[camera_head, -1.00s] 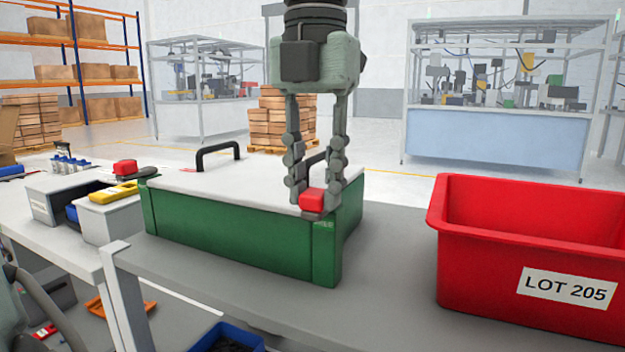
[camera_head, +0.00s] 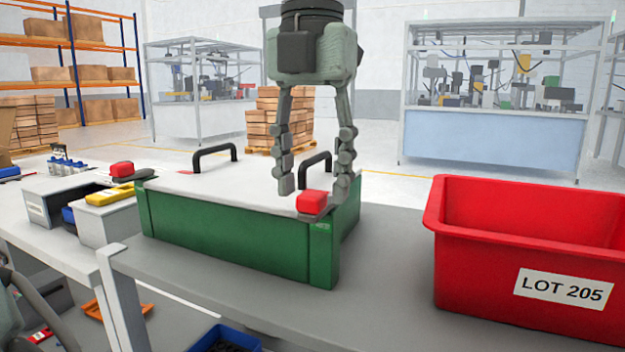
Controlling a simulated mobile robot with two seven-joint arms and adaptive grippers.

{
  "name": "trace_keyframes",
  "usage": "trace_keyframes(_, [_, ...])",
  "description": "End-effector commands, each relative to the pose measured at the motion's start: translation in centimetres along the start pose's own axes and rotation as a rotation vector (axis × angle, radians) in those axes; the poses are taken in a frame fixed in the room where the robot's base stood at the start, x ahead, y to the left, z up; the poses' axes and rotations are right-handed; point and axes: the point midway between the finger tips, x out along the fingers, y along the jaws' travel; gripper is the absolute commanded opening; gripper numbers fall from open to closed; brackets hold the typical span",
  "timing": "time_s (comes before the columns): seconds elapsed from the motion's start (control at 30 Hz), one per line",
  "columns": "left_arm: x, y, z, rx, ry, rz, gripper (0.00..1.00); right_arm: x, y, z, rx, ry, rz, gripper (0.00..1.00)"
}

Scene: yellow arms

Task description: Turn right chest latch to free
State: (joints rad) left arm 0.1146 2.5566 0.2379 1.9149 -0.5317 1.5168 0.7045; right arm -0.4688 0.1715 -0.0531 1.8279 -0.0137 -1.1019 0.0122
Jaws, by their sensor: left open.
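The green chest (camera_head: 230,233) with a white lid (camera_head: 225,188) stands on the grey bench. The right latch, a red block (camera_head: 311,202) on a dark base, sits at the chest's front right corner. The left latch (camera_head: 122,169), also red, is at the far left corner. My left gripper (camera_head: 315,192) points down from above with its fingers spread around the right latch. The left finger shows a clear gap to the red block; the right finger is close beside it, and I cannot tell whether it touches. My right gripper is not in view.
A red bin (camera_head: 475,270) labelled LOT 205 stands right of the chest. Two black handles (camera_head: 215,152) rise from the lid. Grey boxes with a yellow item (camera_head: 110,195) stand at left. A blue bin (camera_head: 225,340) is below the bench front.

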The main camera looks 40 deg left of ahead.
Motion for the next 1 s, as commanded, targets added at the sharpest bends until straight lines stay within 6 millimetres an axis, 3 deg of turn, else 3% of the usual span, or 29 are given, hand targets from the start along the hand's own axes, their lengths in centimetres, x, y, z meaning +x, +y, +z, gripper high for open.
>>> trace_keyframes(0.3, [-6.5, -0.1, 0.0, 0.000, -0.003, -0.003, 0.47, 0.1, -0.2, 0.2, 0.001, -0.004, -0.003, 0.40])
trace_keyframes(0.5, [-9.8, -0.1, 0.0, 0.001, -0.002, -0.002, 0.47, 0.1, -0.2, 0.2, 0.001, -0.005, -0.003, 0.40])
trace_keyframes(0.7, [-11.0, 0.0, 0.0, 0.001, 0.001, 0.000, 0.47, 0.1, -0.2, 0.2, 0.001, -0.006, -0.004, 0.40])
trace_keyframes(1.0, [-11.1, 0.0, 0.0, 0.001, 0.000, 0.000, 0.47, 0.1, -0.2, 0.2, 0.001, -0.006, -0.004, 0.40])
